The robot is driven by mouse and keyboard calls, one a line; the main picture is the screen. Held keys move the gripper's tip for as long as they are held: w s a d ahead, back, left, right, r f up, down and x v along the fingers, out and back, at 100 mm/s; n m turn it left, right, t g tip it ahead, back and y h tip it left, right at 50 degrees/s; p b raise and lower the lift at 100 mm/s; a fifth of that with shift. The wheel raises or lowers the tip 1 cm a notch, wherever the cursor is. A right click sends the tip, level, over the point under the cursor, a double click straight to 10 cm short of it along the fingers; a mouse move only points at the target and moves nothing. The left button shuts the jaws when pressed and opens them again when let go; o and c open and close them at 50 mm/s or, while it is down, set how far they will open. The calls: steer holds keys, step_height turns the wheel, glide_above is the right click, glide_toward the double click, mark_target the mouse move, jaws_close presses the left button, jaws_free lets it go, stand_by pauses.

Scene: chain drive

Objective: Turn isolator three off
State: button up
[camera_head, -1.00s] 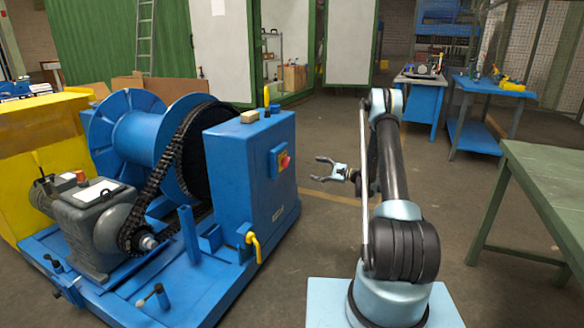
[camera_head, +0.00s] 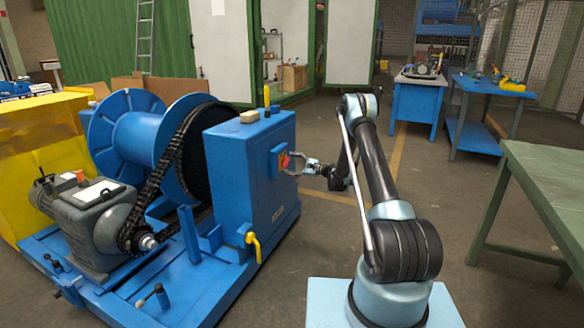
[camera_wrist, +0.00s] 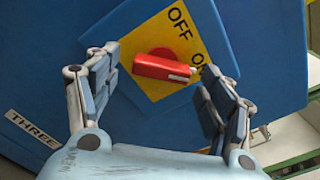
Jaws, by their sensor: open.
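The isolator is a red rotary handle (camera_wrist: 162,67) on a yellow plate (camera_wrist: 152,38) marked OFF and ON. In the wrist view the handle's white-marked end lies beside the ON lettering. A label reading THREE (camera_wrist: 32,129) is on the blue panel at lower left. In the head view the isolator (camera_head: 283,160) is on the right face of the blue cabinet (camera_head: 240,185). My gripper (camera_head: 296,163) is open at the isolator. In the wrist view its two fingers (camera_wrist: 158,80) stand on either side of the handle; I cannot tell whether they touch it.
A blue cable drum (camera_head: 135,135) with a black chain and a grey motor (camera_head: 95,215) stand left of the cabinet. A yellow lever (camera_head: 253,246) projects low on the cabinet's front. A green table (camera_head: 550,175) is at right.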

steer(key=shift+a, duration=0.1)
steer(key=shift+c, duration=0.5)
steer(key=c, duration=1)
steer(key=shift+o, duration=0.2)
